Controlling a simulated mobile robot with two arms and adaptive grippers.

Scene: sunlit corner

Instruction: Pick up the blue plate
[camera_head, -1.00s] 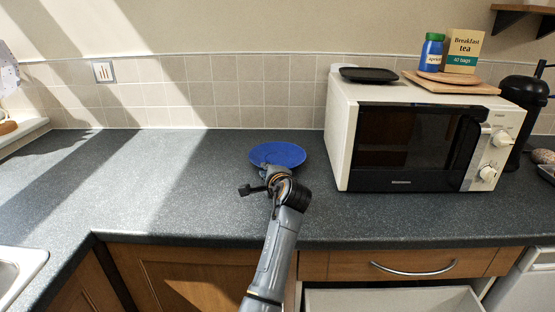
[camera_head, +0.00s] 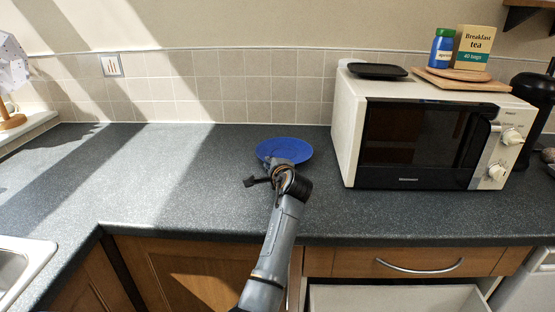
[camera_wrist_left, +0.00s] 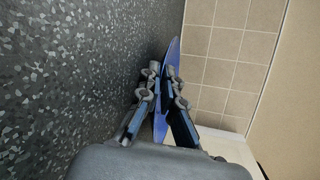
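The blue plate (camera_head: 285,149) is round and shallow. In the head view it is over the back part of the dark counter, left of the microwave. My left gripper (camera_wrist_left: 161,72) reaches its near rim from the front. In the left wrist view the plate (camera_wrist_left: 173,49) shows almost edge-on between the two fingers, which are close together on its rim. In the head view the fingertips (camera_head: 277,165) are partly hidden by my wrist. I cannot tell whether the plate touches the counter. My right gripper is not in view.
A tiled wall (camera_head: 225,85) is behind. The counter at left is clear.

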